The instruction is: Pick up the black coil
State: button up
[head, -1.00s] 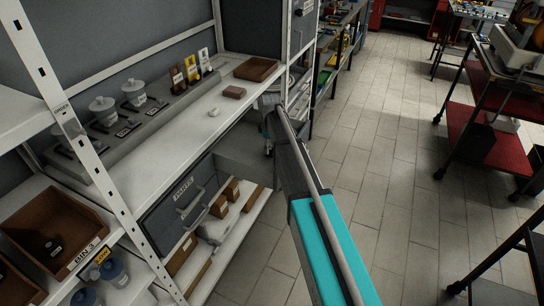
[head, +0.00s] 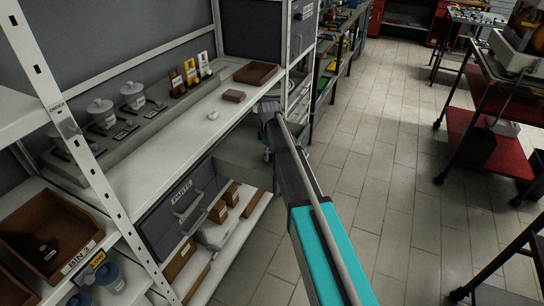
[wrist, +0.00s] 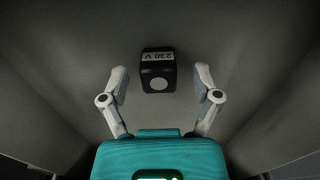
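A black block-shaped coil (wrist: 158,72) with a white "230 V" label and a pale round spot shows in the wrist view, against a plain grey surface. My gripper (wrist: 160,80) is open, with one finger on each side of the coil and a visible gap on both sides. The fingers do not appear to touch it. In the head view my arm reaches away beside the shelf unit, and its own links hide the fingers and the coil.
A shelf (head: 185,140) on the left carries lidded jars, a brown tray (head: 256,73) and a small brown block (head: 233,96). Below are a grey drawer (head: 172,205) and a brown bin (head: 88,240) with small dark items.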

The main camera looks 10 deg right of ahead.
grip_shut()
jog(key=shift+r, duration=0.15)
jog(key=shift+r+p, duration=0.95)
jog(key=shift+p, duration=0.2)
jog(key=s+r+p, duration=1)
jog(key=s, duration=0.4)
jog(key=shift+d+r+p, duration=0.15)
jog(key=shift+r+p, duration=0.2)
jog(key=shift+r, duration=0.05)
